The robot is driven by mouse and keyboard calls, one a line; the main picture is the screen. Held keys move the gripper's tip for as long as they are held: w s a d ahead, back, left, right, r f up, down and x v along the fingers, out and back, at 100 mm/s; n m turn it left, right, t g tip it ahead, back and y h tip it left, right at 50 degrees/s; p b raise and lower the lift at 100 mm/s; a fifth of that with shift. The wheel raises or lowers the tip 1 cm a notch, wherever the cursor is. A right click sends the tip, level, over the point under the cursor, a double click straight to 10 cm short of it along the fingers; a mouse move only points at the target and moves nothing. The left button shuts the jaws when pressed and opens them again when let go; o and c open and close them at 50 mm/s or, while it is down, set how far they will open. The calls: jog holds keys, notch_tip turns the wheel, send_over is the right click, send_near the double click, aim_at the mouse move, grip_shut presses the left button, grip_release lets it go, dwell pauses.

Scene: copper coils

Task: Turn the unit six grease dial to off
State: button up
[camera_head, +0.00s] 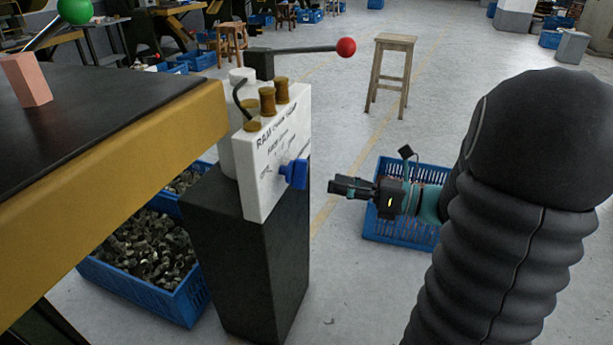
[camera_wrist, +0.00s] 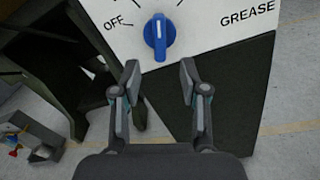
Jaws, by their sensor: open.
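The blue grease dial (camera_head: 296,173) sticks out from the white panel (camera_head: 258,186) on a dark pedestal. In the wrist view the dial (camera_wrist: 159,36) has a pale pointer line and its handle stands about upright. The word OFF shows to its left and GREASE to its right on the panel (camera_wrist: 207,22). My gripper (camera_head: 334,186) is to the right of the dial in the head view, apart from it. In the wrist view my gripper (camera_wrist: 158,68) is open and empty, its fingertips just below the dial. The unit number is not readable.
A lever with a red ball (camera_head: 346,47) reaches right above the panel. A dark-topped table with a yellow edge (camera_head: 150,150) is at left. A blue crate (camera_head: 425,172) sits behind my gripper. A wooden stool (camera_head: 393,75) stands farther back. Blue bins with metal parts lie beside the pedestal (camera_head: 255,255).

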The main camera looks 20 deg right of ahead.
aim_at(306, 177)
jog(key=x, duration=0.8)
grip_shut()
